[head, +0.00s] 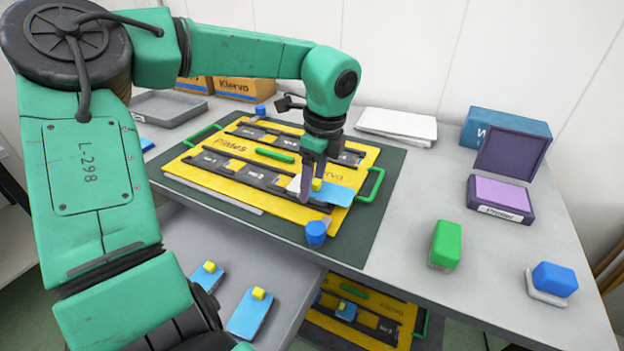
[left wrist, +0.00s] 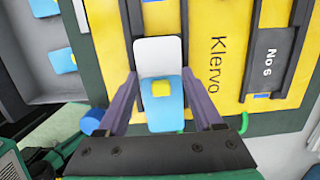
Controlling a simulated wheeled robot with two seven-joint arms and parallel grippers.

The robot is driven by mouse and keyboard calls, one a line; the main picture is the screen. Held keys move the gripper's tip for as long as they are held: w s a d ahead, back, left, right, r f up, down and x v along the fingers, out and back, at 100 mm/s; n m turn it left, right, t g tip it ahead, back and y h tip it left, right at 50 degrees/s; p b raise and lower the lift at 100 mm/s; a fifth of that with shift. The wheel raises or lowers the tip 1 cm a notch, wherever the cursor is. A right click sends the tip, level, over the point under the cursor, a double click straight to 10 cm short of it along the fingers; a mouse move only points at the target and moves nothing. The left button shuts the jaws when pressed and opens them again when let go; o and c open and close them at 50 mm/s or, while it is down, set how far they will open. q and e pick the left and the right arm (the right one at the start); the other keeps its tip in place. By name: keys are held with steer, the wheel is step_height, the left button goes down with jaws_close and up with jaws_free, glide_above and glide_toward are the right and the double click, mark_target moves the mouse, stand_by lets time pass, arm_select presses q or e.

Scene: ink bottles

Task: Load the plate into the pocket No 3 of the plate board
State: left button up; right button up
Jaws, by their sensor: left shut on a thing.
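My left gripper (head: 313,188) is shut on a plate (head: 340,195), blue at one end and white at the other, with a yellow knob. In the left wrist view the plate (left wrist: 160,118) lies between the two purple fingers (left wrist: 160,82). It is over the near right part of the yellow plate board (head: 366,160); I cannot tell whether it touches the board. The board has dark rails with labelled pockets. A "No 6" pocket (left wrist: 268,62) reads in the left wrist view. I cannot make out pocket No 3. My right gripper is not in view.
Two more plates (head: 247,318) (head: 204,281) lie on a lower grey surface. A blue knob (head: 316,233) stands by the board's near edge. A green stamp (head: 445,244), a blue stamp (head: 554,280) and an open purple ink pad (head: 500,195) stand right. Another board (head: 375,312) lies below.

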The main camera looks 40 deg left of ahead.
mark_target(321, 189)
arm_select(q)
steer(key=shift+s+d+f, duration=0.1)
steer(key=shift+s+f, duration=0.3)
steer(key=shift+f, duration=0.4)
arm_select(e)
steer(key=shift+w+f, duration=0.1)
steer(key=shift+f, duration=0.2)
arm_select(q)
steer(key=o, duration=1.4)
steer(key=shift+r, duration=0.15)
steer(key=shift+w+r+p, duration=0.2)
steer(key=shift+r+p, duration=0.15)
steer(key=shift+r, duration=0.2)
steer(key=shift+w+r+p, duration=0.2)
steer(key=shift+r+p, duration=0.1)
steer(key=shift+r, duration=0.2)
step_height(321, 189, up, 11)
steer(key=d+p, duration=0.1)
steer(key=shift+w+d, duration=0.2)
steer(key=shift+w, duration=0.15)
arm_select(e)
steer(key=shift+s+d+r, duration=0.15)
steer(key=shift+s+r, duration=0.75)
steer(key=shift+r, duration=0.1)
